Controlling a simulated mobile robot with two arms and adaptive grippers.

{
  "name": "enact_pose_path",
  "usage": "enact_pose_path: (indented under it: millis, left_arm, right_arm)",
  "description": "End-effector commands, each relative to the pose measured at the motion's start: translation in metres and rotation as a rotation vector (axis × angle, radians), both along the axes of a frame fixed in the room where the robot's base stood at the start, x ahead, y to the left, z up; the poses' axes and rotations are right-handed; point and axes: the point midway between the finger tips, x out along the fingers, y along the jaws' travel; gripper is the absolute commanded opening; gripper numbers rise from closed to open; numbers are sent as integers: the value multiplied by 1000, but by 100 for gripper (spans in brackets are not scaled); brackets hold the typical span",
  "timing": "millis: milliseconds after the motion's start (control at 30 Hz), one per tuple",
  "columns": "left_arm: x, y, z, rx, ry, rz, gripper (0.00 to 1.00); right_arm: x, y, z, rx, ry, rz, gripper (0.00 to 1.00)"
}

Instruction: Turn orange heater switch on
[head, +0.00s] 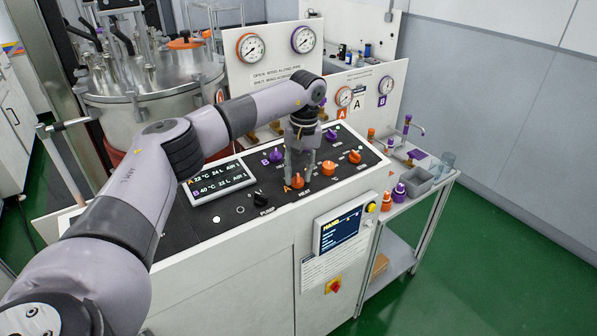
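An orange knob (298,182) sits on the black control panel (240,212), in the front row beside the letter A. A small label under it looks like HEAT but is hard to read. My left gripper (299,175) points down over this knob. Its two fingers are spread, one on each side of the knob's back part as seen here. I cannot tell whether they touch it. The knob's pointer direction is too small to tell. My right gripper is not in view.
Two more orange knobs (328,168) (355,156), purple knobs (275,156) (331,134) and a black pump knob (261,200) share the panel. A tilted display (217,180) stands left. A steel vessel (150,110) is behind. A side cart (415,205) stands right.

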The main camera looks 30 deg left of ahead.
Motion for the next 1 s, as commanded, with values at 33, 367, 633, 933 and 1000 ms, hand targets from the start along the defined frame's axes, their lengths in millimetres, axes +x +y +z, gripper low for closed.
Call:
enact_pose_path:
  millis: [33, 367, 633, 933, 1000]
  left_arm:
    - [0, 0, 0, 0, 0, 0, 36]
    - [0, 0, 0, 0, 0, 1, 48]
    - [1, -1, 10, -1, -2, 1, 48]
    - [5, -5, 70, -2, -4, 1, 48]
    - [5, -6, 84, -1, -3, 1, 48]
  right_arm:
    - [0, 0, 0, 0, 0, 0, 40]
    - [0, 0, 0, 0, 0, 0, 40]
    - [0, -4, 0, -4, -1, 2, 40]
    - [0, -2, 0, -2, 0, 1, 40]
    - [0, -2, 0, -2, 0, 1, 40]
